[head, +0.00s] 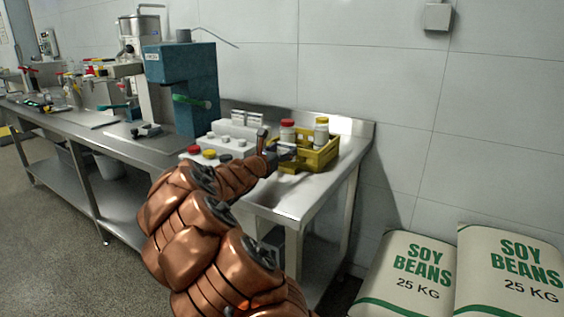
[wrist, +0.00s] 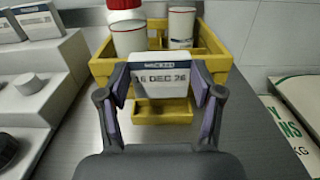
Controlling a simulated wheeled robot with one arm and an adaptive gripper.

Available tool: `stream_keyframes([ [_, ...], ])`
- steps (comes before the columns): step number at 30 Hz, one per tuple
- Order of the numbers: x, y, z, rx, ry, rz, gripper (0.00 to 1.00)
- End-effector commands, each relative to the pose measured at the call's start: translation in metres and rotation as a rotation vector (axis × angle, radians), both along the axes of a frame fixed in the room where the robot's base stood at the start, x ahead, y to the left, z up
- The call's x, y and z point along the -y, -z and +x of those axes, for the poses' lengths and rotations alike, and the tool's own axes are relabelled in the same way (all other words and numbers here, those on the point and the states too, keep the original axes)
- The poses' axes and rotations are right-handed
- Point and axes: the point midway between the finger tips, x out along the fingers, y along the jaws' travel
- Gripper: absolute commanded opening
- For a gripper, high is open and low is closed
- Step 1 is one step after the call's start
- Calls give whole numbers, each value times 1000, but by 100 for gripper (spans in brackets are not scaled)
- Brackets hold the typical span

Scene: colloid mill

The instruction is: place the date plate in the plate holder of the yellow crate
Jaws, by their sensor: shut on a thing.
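The date plate (wrist: 160,80) is a white plate with a dark strip on top and the print "16 DEC 26". My gripper (wrist: 163,98) is shut on it by its two sides and holds it upright. The yellow crate (wrist: 100,68) stands just beyond the plate on the steel table; it also shows in the head view (head: 318,158). A yellow holder ledge (wrist: 162,118) sticks out low at the crate's front, below the plate in the picture. I cannot tell whether the plate touches it. In the head view my gripper (head: 278,153) is at the crate's near left side.
The crate holds white containers, one with a red cap (head: 288,124) and one with a yellowish cap (head: 321,120). A white stepped stand (wrist: 40,95) is left of the crate. The steel table (head: 290,205) has bare room in front. Soy bean sacks (head: 412,270) stand at right.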

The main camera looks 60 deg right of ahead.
Motion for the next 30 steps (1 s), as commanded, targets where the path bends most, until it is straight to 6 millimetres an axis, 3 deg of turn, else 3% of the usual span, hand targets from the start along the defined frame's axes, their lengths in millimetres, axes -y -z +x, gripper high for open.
stream_keyframes([
  [7,1,35,0,-2,0,4,39],
  [30,1,52,0,-2,0,8,39],
])
